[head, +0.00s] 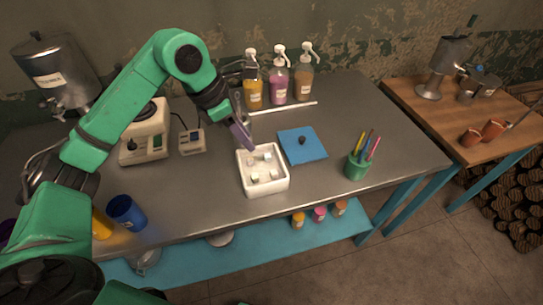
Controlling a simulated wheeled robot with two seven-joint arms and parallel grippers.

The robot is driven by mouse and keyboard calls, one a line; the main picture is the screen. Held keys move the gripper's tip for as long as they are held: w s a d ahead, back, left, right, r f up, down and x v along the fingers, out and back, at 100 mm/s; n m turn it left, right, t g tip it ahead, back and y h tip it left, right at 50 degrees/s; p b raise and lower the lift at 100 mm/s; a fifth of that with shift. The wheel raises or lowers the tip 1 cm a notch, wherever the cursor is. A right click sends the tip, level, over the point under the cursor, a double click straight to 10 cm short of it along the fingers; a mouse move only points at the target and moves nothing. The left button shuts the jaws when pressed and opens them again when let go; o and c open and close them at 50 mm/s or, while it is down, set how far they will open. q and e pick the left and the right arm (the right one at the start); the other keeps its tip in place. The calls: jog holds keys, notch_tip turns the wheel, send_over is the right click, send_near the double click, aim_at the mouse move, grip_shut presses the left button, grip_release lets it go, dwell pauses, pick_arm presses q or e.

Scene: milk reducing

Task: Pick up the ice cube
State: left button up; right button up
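Several small pale ice cubes (255,178) lie apart on the floor of a white open box (265,191) in the middle of the steel table. One more cube (267,157) sits near the box's back side. My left gripper (246,145) points down at the box's back left rim, close above it. Its purple-grey fingers overlap in this view, so I cannot tell whether they are open or shut. I see no ice cube between them. My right gripper is not in view.
A green cup (357,167) of coloured sticks stands farther right. Pump bottles (278,88) stand behind; a scale (192,141) and blue cup (126,212) are left. The table's front right is clear.

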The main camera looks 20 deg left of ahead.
pick_arm(q)
jog(key=p, duration=0.2)
send_near(271, 173)
jog(key=f, duration=0.1)
jog(key=p+x, duration=0.1)
jog(key=x, duration=0.2)
jog(key=p+x, duration=0.2)
jog(key=x, duration=0.2)
jog(key=shift+w+d+f, duration=0.1)
jog(key=shift+w+d, duration=0.1)
jog(key=shift+d, duration=0.1)
jog(key=shift+f, duration=0.2)
jog(key=shift+w, duration=0.1)
grip_shut()
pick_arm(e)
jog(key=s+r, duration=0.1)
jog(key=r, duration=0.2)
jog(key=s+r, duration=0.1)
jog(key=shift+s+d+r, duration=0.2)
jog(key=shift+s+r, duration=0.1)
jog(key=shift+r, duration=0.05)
